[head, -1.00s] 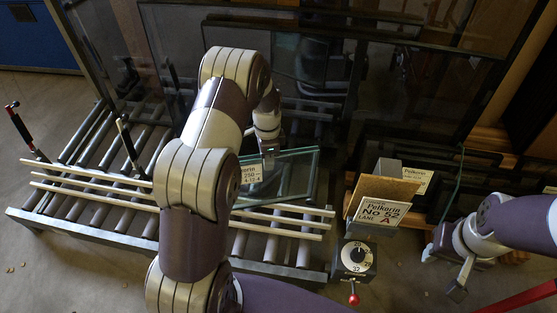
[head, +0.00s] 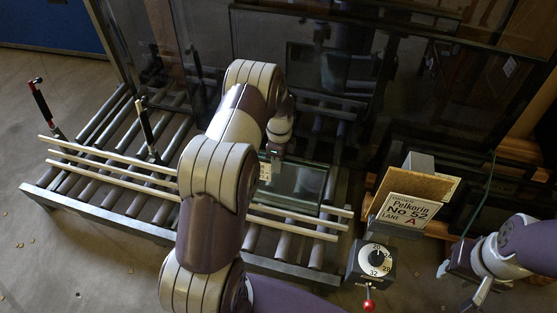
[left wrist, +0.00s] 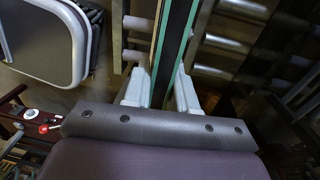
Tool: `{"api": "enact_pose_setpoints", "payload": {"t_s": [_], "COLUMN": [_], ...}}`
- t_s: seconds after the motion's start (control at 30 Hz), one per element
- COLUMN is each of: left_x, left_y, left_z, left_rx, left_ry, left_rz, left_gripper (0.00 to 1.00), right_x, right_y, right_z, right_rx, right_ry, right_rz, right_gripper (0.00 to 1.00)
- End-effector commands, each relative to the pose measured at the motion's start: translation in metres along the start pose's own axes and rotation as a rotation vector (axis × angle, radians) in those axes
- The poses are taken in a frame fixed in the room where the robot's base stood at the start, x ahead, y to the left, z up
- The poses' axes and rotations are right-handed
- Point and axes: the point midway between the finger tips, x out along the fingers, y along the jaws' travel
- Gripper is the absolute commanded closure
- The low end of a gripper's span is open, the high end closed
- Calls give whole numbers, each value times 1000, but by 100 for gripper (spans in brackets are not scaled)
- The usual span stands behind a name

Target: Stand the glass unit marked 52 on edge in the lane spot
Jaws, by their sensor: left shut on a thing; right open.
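The glass unit (head: 300,183) is a small dark pane with a greenish edge, above the roller bed. A pale label shows at its left side, partly covered by my arm; I cannot read its number. My left gripper (head: 277,154) is shut on its upper edge. In the left wrist view the pane's teal edge (left wrist: 172,45) runs between the two pale fingertips (left wrist: 162,92). I cannot tell whether its lower edge touches the rollers. A card (head: 406,213) reads "Pelkorin No 52 LANE A". My right gripper (head: 463,280) is open and empty at the lower right.
The roller bed (head: 110,218) has pale rails (head: 110,170) along it and two upright posts (head: 42,100) at the left. Large dark panes (head: 330,30) stand behind. A dial box (head: 372,262) with a red-knobbed lever stands right of the bed. The floor at lower left is mostly clear.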

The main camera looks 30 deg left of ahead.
Motion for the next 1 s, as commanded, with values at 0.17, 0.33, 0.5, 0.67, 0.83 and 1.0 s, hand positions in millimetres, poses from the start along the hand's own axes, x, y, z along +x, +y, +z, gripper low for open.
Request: {"api": "enact_pose_setpoints", "payload": {"t_s": [0.17, 0.33, 0.5, 0.67, 0.83, 1.0], "left_x": [22, 40, 58, 75, 93, 110], "left_y": [-5, -9, -13, -16, -20, -20], "left_z": [0, 0, 0, 0, 0, 0], "left_rx": [0, 0, 0, 0, 0, 0], "left_ry": [0, 0, 0, 0, 0, 0], "left_rz": [-3, -2, -4, -3, -3, -2], "left_gripper": [100, 100, 100, 100, 100, 100], "right_x": [17, 29, 42, 53, 66, 76], "right_y": [0, 0, 0, 0, 0, 0], "right_z": [2, 4, 5, 7, 8, 10], "right_rx": [0, 0, 0, 0, 0, 0], "right_ry": [-1, -1, -1, -1, -1, -1], "right_rz": [0, 0, 0, 0, 0, 0], "right_gripper": [57, 57, 57, 57, 57, 57]}}
